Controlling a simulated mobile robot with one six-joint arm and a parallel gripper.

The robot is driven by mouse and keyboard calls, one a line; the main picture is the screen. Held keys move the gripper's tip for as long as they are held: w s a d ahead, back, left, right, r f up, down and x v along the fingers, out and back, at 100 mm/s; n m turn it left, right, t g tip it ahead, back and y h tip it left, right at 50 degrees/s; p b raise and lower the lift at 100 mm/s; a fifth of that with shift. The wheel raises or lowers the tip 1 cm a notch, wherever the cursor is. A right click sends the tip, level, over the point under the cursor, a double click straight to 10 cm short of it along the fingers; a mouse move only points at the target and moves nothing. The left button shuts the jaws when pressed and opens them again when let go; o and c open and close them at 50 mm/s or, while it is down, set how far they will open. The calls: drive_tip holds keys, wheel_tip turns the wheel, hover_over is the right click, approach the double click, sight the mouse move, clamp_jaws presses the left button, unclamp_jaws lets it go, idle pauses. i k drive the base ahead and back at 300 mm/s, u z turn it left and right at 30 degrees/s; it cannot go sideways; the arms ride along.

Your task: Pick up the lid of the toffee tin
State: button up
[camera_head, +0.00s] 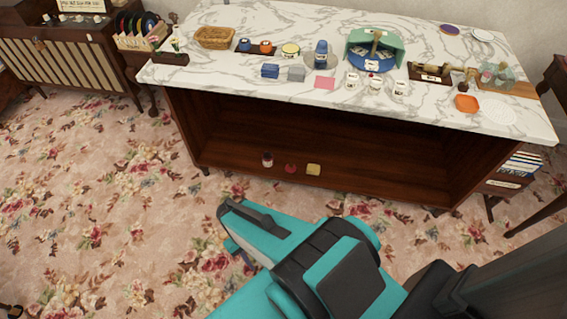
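No label is readable, so I cannot tell for sure which item is the toffee tin. A small round tin with a pale yellow top (290,49) stands on the marble counter (225,85), left of a blue jar (321,50). It may be the toffee tin; a separate lid cannot be made out. My gripper (236,232) is low over the carpet in front of the counter, well apart from the counter's items.
The open shelf below holds a yellow item (313,169). Carpet at left is clear.

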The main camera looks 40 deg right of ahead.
sight(291, 168)
drive_tip(key=u, duration=0.15)
drive_tip(key=i, duration=0.85)
drive_tip(key=u, duration=0.35)
